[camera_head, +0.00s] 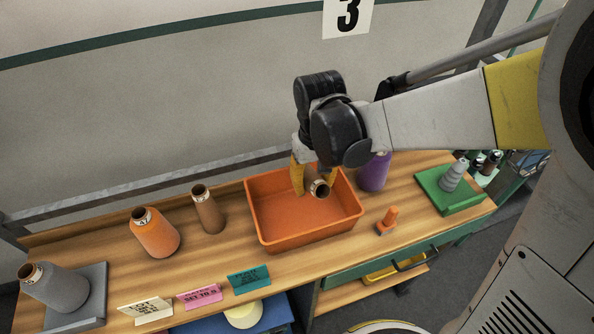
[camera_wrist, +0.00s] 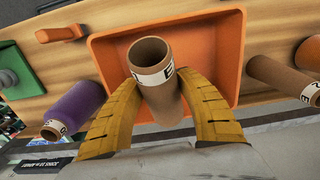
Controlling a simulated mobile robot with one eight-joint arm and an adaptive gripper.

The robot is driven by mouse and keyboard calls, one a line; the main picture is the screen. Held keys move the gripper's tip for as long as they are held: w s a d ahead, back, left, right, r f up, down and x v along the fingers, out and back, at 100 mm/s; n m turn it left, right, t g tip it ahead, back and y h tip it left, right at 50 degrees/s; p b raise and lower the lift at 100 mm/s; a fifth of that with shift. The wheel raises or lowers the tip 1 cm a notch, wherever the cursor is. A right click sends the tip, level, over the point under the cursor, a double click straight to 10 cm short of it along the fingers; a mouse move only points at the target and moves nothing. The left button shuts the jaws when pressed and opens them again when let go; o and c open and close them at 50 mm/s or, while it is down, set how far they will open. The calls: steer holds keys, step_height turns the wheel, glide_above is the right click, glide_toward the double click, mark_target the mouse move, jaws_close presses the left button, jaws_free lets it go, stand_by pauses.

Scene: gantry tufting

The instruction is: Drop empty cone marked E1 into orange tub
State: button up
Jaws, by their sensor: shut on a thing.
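My gripper (camera_head: 313,176) is shut on a bare brown cone (camera_head: 320,188) and holds it over the orange tub (camera_head: 276,239). In the wrist view the yellow fingers (camera_wrist: 161,108) press on both sides of the cone (camera_wrist: 158,92), which has a white band with a partly seen mark, perhaps an E. The tub's orange floor and wall (camera_wrist: 215,55) show behind it, and the tub looks empty. Another bare brown cone (camera_head: 208,211) stands on the bench left of the tub; it also shows in the wrist view (camera_wrist: 285,80).
An orange yarn cone (camera_head: 155,234) and a grey cone on a grey stand (camera_head: 55,287) are to the left. A purple cone (camera_head: 374,173) stands right of the tub, near a small orange object (camera_head: 388,220) and a green tray (camera_head: 437,203). Cards (camera_head: 200,294) line the front edge.

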step_height(320, 180, down, 5)
steer(key=b, duration=0.3)
steer(key=o, duration=1.5)
steer(key=shift+c, duration=0.2)
step_height(320, 180, up, 12)
steer(key=shift+r, duration=0.1)
